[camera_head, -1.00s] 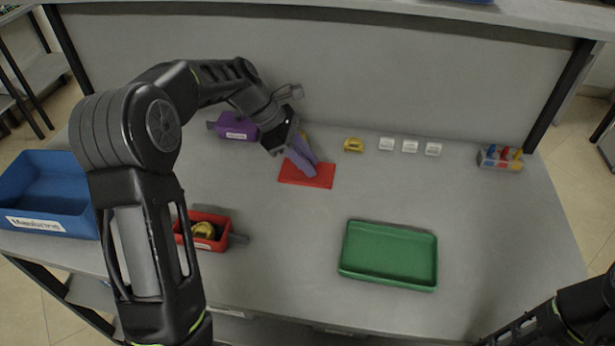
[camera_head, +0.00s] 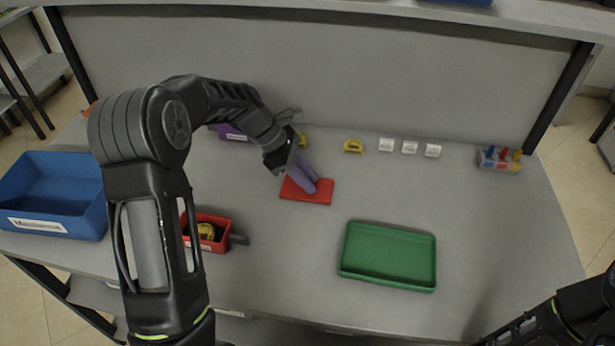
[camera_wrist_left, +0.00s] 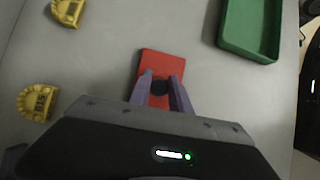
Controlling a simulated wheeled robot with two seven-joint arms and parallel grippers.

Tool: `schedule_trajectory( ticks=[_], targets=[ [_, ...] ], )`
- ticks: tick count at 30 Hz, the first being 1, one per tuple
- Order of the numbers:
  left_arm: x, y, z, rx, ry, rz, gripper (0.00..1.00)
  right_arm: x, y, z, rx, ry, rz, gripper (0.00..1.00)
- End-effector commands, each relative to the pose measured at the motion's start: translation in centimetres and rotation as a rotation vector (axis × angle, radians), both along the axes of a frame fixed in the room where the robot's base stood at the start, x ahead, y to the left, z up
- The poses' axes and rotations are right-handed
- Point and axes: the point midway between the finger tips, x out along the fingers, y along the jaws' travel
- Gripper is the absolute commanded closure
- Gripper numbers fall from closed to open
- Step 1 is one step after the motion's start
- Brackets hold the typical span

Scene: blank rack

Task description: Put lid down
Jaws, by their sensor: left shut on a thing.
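The red lid (camera_head: 318,195) is a flat red plate in the middle left of the table. My left gripper (camera_head: 310,180) with its purple fingers is above it and shut on its dark knob. In the left wrist view the knob sits between the fingertips (camera_wrist_left: 159,88), and the lid (camera_wrist_left: 158,62) extends beyond them. I cannot tell whether the lid touches the table. My right gripper is not in view; only part of my right arm shows at the lower right.
A green tray (camera_head: 388,283) lies right of the lid. A red box (camera_head: 214,246) with a yellow piece stands at front left, a blue bin (camera_head: 52,195) at far left. A purple box (camera_head: 228,131), yellow and white pieces (camera_head: 386,145), and a small rack (camera_head: 500,160) stand along the back.

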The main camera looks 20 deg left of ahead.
Motion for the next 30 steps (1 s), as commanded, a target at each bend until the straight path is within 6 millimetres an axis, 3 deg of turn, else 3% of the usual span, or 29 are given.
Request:
schedule_trajectory(
  ticks=[4,5,12,23,30],
  targets=[
    [0.0,0.0,-0.4,0.000,0.000,0.000,1.00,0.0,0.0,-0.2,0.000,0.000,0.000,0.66],
    [0.0,0.0,-0.3,0.000,0.000,0.000,0.74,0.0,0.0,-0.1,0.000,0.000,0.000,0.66],
    [0.0,0.0,-0.3,0.000,0.000,0.000,0.54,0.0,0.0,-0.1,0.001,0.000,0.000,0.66],
    [0.0,0.1,0.2,0.000,-0.001,0.001,0.54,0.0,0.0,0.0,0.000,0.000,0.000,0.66],
    [-0.4,2.0,2.8,0.003,-0.005,0.003,0.54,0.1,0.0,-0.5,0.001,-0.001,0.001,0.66]
  ],
)
